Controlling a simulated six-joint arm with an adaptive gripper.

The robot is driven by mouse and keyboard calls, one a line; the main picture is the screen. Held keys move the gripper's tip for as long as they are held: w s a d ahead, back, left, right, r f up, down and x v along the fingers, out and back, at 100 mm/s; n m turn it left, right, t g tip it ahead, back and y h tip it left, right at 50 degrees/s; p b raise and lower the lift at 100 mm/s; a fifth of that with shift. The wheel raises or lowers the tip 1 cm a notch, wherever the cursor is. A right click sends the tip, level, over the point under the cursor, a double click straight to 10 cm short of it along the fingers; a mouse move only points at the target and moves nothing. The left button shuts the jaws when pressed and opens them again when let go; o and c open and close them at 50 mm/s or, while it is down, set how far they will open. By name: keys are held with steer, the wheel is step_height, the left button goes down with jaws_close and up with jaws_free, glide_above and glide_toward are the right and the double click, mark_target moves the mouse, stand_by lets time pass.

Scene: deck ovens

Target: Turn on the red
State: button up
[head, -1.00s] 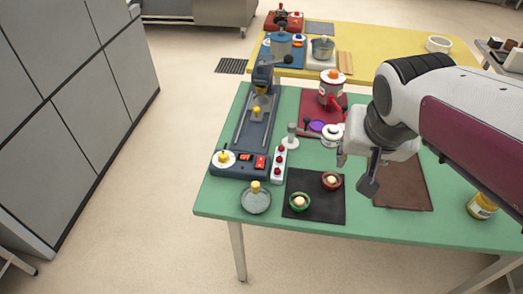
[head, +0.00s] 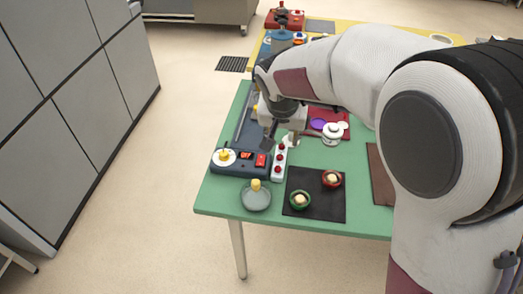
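A dark blue machine (head: 229,170) stands at the left of the green table. Its front panel has a red rocker switch (head: 261,160), a smaller red display or switch (head: 246,156) and a white dial with a yellow knob (head: 224,156). A white strip with several red knobs (head: 279,160) lies along its right side. My gripper (head: 268,140) hangs above the machine, just behind the panel and the strip, and looks apart from them. Its dark fingertip points down; whether the fingers are open or shut cannot be told. Nothing shows in it. My arm hides the machine's rear part.
A glass-like dish with a yellow knob (head: 256,197) stands at the front edge. A white lidded pot (head: 333,133) stands right of the gripper. My arm covers the table's right side.

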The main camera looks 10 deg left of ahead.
glide_toward(262, 155)
steer(key=shift+a+r, duration=0.1)
steer(key=shift+r, duration=0.05)
stand_by(0.4)
steer(key=shift+x, duration=3.9)
jaws_close()
